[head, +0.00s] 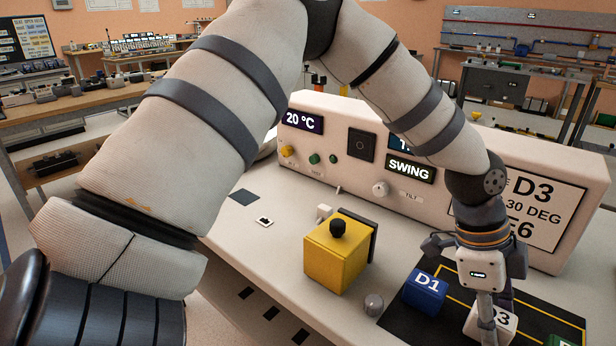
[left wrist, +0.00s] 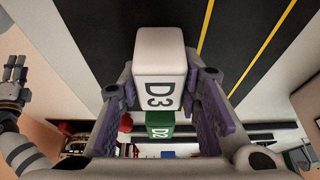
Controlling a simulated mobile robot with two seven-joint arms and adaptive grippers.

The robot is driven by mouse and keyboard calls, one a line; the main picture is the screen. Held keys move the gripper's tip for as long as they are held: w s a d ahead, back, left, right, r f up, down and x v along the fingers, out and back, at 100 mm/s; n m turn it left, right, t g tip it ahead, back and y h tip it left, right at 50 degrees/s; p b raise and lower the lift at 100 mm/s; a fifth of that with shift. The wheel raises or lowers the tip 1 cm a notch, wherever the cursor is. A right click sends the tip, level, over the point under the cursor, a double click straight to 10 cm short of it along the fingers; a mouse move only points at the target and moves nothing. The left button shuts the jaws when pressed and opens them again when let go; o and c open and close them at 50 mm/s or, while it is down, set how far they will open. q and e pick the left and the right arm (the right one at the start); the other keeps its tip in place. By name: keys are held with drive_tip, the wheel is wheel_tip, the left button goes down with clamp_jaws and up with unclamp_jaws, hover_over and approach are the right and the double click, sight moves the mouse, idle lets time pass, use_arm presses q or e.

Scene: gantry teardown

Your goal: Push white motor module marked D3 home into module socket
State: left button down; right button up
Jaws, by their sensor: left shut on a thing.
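The white motor module marked D3 (head: 501,322) is at the lower right of the head view, over or on the black mat; I cannot tell which. My left gripper (head: 488,308) is shut on it from above. In the left wrist view the module (left wrist: 160,66) sits between the two purple-padded fingers (left wrist: 164,100), its D3 face showing. I cannot pick out the module socket. My right gripper (left wrist: 15,85) shows small at the left edge of the left wrist view, away from the module; its opening is unclear.
A blue block D1 (head: 425,291) stands left of D3 on the black mat (head: 540,318). A green block D2 (left wrist: 160,131) is near. A yellow block (head: 331,259) with a black knob stands on the white bench. A control panel (head: 345,175) runs behind, with a D3 sign (head: 535,208).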

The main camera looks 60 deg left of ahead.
use_arm(q)
drive_tip(key=shift+r+p, duration=0.95)
drive_tip(key=shift+r, duration=2.4)
use_arm(e)
drive_tip(key=w+r+t, duration=0.1)
drive_tip(key=w+r, duration=0.1)
drive_tip(key=shift+w+r, duration=0.25)
drive_tip(key=shift+w, duration=0.05)
use_arm(q)
drive_tip(key=shift+f, duration=0.15)
